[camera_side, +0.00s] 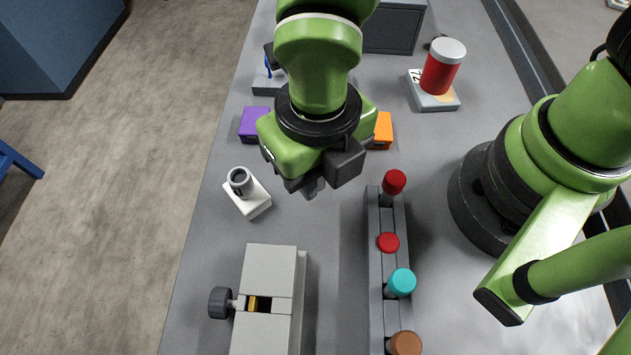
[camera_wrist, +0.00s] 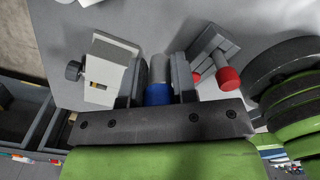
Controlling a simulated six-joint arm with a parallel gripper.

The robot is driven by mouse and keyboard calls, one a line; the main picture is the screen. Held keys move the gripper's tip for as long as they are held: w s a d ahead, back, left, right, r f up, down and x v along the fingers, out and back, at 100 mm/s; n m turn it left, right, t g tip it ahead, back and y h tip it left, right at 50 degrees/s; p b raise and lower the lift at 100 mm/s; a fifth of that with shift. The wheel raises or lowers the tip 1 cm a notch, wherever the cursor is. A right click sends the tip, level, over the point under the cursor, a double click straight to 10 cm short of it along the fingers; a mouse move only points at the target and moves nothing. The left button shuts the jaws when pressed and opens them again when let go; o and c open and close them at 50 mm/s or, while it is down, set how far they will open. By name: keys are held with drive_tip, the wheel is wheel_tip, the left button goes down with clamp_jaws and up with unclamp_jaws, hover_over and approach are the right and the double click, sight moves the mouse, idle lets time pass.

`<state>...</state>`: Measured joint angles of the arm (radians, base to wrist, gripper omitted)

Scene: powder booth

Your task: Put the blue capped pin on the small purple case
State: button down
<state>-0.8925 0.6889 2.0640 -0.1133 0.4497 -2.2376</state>
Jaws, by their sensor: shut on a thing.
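My gripper (camera_side: 318,178) hangs over the middle of the table. In the wrist view its two dark fingers (camera_wrist: 157,84) are shut on the blue capped pin, whose blue cap (camera_wrist: 158,95) is near the palm and whose grey shaft (camera_wrist: 158,68) points away from it. In the side view the arm and fingers hide the blue cap. The small purple case (camera_side: 252,124) lies on the table left of and behind my gripper, apart from it, with nothing seen on its top. It is not seen in the wrist view.
A grey rack (camera_side: 375,262) holds pins with red, teal and brown caps at front right. A pale vise-like block (camera_side: 270,262) stands at front left. A white block with a grey ring (camera_side: 256,204) is near the left edge. An orange case (camera_side: 383,131) and a red canister (camera_side: 441,72) are behind.

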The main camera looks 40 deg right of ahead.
drive_tip(key=w+r+m, duration=0.2)
drive_tip(key=w+m, duration=0.4)
drive_tip(key=w, duration=0.3)
drive_tip(key=m, duration=0.6)
approach(250, 107)
wheel_tip(250, 107, up, 2)
drive_tip(key=s+a, duration=0.1)
drive_tip(key=s, duration=0.2)
wheel_tip(250, 107, down, 9)
drive_tip(key=shift+w+a+r, duration=0.1)
drive_tip(key=shift+w, duration=0.05)
drive_tip(key=c, duration=0.9)
unclamp_jaws()
drive_tip(key=shift+f, duration=0.2)
